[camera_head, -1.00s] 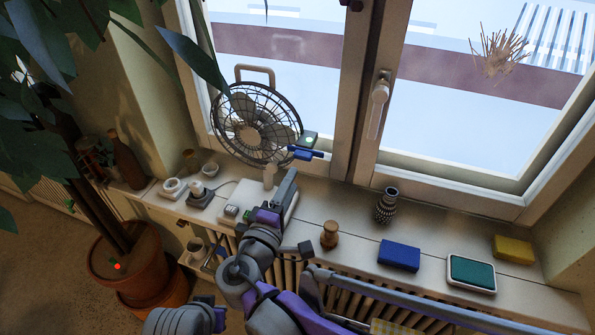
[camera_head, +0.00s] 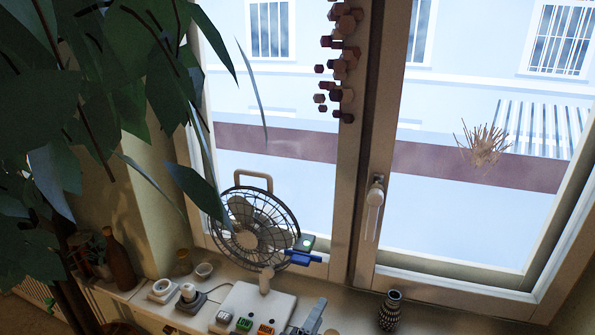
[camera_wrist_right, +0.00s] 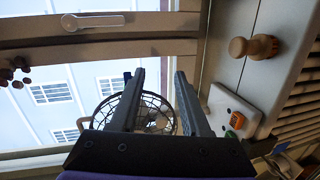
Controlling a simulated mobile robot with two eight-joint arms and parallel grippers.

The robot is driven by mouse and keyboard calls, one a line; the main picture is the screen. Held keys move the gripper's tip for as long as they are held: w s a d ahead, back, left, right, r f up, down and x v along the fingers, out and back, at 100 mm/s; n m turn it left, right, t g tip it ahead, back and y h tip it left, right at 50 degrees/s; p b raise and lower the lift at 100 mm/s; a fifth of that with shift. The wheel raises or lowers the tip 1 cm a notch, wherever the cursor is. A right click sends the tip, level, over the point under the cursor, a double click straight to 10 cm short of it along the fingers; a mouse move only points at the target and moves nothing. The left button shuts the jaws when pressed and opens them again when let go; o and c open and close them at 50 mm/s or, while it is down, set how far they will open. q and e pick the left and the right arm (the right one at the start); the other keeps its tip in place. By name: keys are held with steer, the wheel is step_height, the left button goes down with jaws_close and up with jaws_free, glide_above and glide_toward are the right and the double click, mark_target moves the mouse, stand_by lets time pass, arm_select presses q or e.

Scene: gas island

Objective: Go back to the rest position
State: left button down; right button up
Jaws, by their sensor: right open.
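My right gripper (camera_head: 312,318) shows at the bottom edge of the head view, over the windowsill beside the fan's white base (camera_head: 272,305). In the right wrist view, the two grey fingers of this gripper (camera_wrist_right: 160,76) stand apart with nothing between them. The fan (camera_head: 252,228) appears behind the fingers in that view. My left gripper is not in view.
The windowsill (camera_head: 350,308) holds a patterned vase (camera_head: 389,311) and a white socket-like piece (camera_head: 162,288). A brown bottle (camera_head: 118,262) stands at the left. A leafy plant (camera_head: 95,110) fills the upper left. A wooden knob-shaped piece (camera_wrist_right: 252,47) shows in the wrist view.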

steer(key=s+d+f+m+g, duration=0.45)
steer(key=d+f, duration=0.25)
steer(key=d, duration=0.4)
steer(key=s+d+f+m+g+y, duration=0.3)
steer(key=s+f+m+y, duration=0.3)
steer(key=s, duration=0.6)
step_height(320, 180, down, 2)
steer(key=shift+s+d+f+m+g, duration=0.1)
steer(key=shift+s+d+m+g, duration=0.1)
steer(key=shift+m+g, duration=0.6)
